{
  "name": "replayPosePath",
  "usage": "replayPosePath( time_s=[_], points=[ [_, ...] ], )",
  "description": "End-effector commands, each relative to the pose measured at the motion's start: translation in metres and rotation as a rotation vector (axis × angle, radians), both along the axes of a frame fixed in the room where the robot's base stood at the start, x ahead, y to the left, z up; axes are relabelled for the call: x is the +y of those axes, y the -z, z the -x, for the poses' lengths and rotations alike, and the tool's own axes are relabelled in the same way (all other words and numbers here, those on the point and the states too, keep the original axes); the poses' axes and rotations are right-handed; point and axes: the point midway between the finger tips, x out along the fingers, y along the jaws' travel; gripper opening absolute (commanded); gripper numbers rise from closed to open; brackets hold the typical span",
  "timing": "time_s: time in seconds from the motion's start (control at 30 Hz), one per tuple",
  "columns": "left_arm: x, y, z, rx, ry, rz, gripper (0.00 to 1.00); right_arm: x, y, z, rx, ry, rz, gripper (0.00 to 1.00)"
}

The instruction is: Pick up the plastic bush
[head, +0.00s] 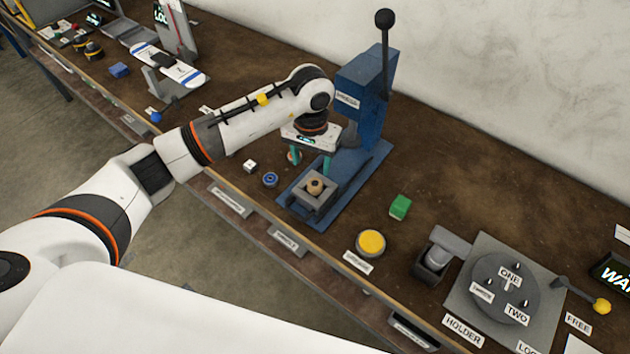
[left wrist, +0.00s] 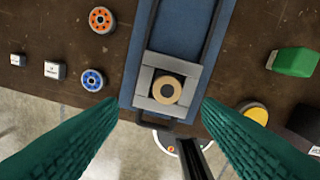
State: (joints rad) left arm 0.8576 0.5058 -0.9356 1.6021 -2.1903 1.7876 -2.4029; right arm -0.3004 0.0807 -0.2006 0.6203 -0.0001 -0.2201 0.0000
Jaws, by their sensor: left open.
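A tan ring-shaped part, which looks like the plastic bush (head: 315,186), sits in a grey square holder (head: 304,203) at the front of the blue press. In the left wrist view the bush (left wrist: 159,92) shows its round top and dark centre hole. My left gripper (head: 310,167) is open and empty, pointing down above and slightly behind the holder in the head view. In the left wrist view its green fingers (left wrist: 160,109) are spread on either side of the holder, apart from the bush. My right gripper is not in view.
The blue press (head: 362,92) with its upright lever stands close beside my left gripper. A blue ring (head: 270,179), an orange ring (left wrist: 102,20), small white cubes, a green block (head: 400,207) and a yellow button (head: 371,242) lie around the holder.

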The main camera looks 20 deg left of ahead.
Motion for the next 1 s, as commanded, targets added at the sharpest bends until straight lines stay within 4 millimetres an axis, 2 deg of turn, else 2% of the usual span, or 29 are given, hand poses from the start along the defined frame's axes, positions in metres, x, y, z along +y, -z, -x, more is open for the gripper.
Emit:
replayPosePath(
  time_s=[0.03, 0.23, 0.33, 0.43, 0.6, 0.87, 1.0],
  points=[
    [-0.001, 0.005, 0.001, 0.004, -0.002, 0.002, 0.59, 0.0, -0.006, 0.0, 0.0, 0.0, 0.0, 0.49],
    [-0.002, 0.021, 0.001, 0.001, -0.001, 0.003, 0.59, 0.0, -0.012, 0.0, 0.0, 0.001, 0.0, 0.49],
    [-0.005, 0.03, 0.003, 0.004, -0.001, 0.005, 0.59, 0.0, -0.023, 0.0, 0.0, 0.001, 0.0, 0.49],
    [-0.01, 0.045, 0.006, 0.006, -0.001, 0.004, 0.59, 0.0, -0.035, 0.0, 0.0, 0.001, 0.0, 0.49],
    [-0.009, 0.067, 0.004, 0.0, -0.002, 0.004, 0.59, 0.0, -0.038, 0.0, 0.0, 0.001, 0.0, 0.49],
    [-0.008, 0.072, 0.003, -0.002, -0.001, 0.004, 0.59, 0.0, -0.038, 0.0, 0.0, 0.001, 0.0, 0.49],
    [-0.008, 0.072, 0.003, -0.002, -0.001, 0.004, 0.38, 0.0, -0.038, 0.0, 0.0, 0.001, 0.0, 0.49]
  ],
)
